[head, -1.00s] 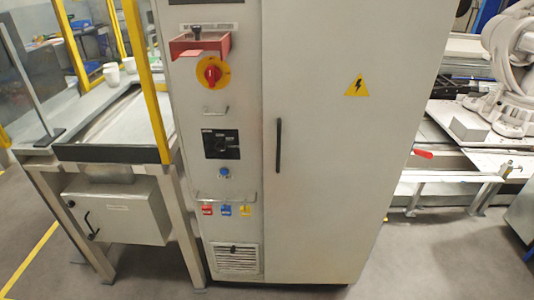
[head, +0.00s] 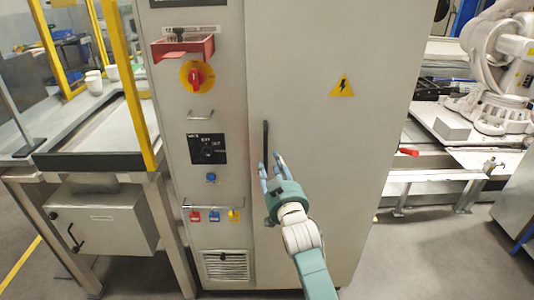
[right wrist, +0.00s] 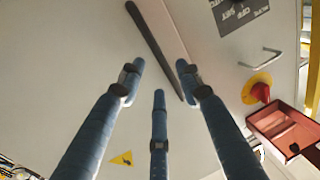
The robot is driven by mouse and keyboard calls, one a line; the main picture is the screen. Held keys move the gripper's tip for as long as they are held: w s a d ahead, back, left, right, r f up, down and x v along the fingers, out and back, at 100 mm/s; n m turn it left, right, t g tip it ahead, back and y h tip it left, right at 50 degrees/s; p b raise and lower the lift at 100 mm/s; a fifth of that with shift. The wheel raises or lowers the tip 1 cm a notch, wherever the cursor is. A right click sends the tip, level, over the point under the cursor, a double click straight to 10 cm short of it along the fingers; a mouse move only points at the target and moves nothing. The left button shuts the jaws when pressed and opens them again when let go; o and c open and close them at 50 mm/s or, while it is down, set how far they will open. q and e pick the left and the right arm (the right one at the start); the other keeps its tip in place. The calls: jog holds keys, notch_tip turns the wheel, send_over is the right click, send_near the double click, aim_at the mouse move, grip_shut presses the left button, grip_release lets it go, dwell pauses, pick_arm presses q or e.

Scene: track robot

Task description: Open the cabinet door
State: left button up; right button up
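The tall grey cabinet has a closed door (head: 330,150) with a yellow lightning sign. Its black vertical handle (head: 265,142) is near the door's left edge. My right gripper (head: 270,168) reaches in from below at the handle's lower end. In the right wrist view its blue fingers (right wrist: 158,85) are spread apart and empty, and the dark handle (right wrist: 152,45) runs diagonally beyond and between the fingertips. I cannot tell whether any finger touches it. My left gripper is not in the head view.
Left of the door, the cabinet's control panel has a red rotary switch (head: 196,76), a red tray (head: 183,48) and small wire handles. A bench with a grey box (head: 103,215) stands at the left. A white robot arm (head: 500,60) stands at the right.

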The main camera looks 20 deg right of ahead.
jog(key=w, duration=0.7)
jog(key=shift+d+f+p, duration=0.1)
jog(key=shift+d+p, duration=0.2)
jog(key=shift+p, duration=0.05)
jog(key=shift+c, duration=0.3)
grip_shut()
